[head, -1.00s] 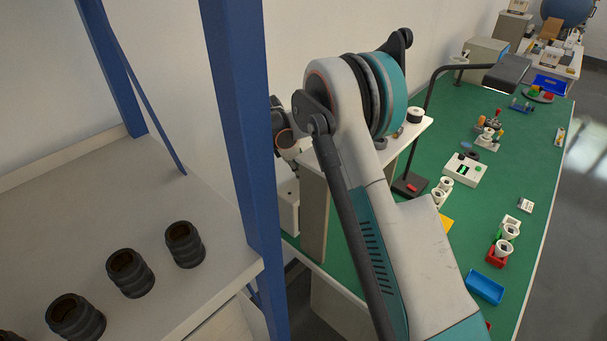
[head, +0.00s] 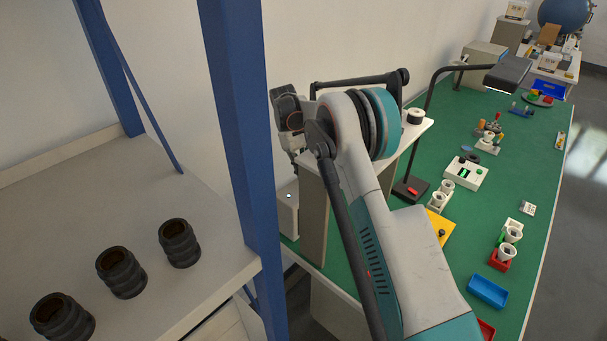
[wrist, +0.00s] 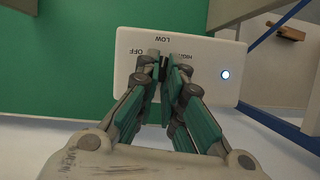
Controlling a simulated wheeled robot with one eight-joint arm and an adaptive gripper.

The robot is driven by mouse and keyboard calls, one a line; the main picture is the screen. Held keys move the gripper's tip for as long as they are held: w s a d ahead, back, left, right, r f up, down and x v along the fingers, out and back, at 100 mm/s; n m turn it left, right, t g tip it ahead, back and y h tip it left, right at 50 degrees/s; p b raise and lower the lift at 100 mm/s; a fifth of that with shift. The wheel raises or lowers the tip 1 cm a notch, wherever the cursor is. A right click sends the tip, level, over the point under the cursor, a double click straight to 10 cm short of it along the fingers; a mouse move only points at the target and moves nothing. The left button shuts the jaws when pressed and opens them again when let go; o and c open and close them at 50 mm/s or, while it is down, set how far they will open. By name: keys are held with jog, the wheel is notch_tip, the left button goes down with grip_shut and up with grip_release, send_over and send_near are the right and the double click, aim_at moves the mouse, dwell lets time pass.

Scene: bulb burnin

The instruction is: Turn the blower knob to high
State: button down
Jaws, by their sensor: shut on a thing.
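The blower control is a white box (wrist: 205,85) marked OFF, LOW and HIGH on its face. In the wrist view its small dark knob (wrist: 163,68) sits between the labels, mostly hidden by my fingers. My gripper (wrist: 163,76) is shut on the knob from above. The visible dark strip of the knob lies roughly in line with LOW, but its exact setting is hard to tell. A bluish-white light (wrist: 225,74) glows on the box. In the head view the box (head: 288,218) stands behind a tall grey panel, below my wrist; my fingertips are hard to make out there.
A blue rack post (head: 240,150) and a shelf with several black ribbed parts (head: 180,243) stand at left. The tall grey panel (head: 313,215) stands close beside the box. A green bench (head: 460,240) with a black lamp (head: 510,73), trays and fixtures extends to the right.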

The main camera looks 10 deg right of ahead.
jog(key=shift+w+d+m+y, duration=0.15)
jog(key=shift+m+y, duration=0.25)
jog(key=shift+m, duration=0.75)
jog(key=shift+s+d+m+y, duration=0.1)
jog(key=shift+m+y, duration=0.3)
jog(key=shift+m, duration=0.75)
jog(key=c, duration=1.7)
grip_release()
jog(key=shift+w, duration=0.1)
jog(key=shift+g, duration=0.3)
jog(key=v, duration=1.2)
jog(key=shift+d, duration=0.1)
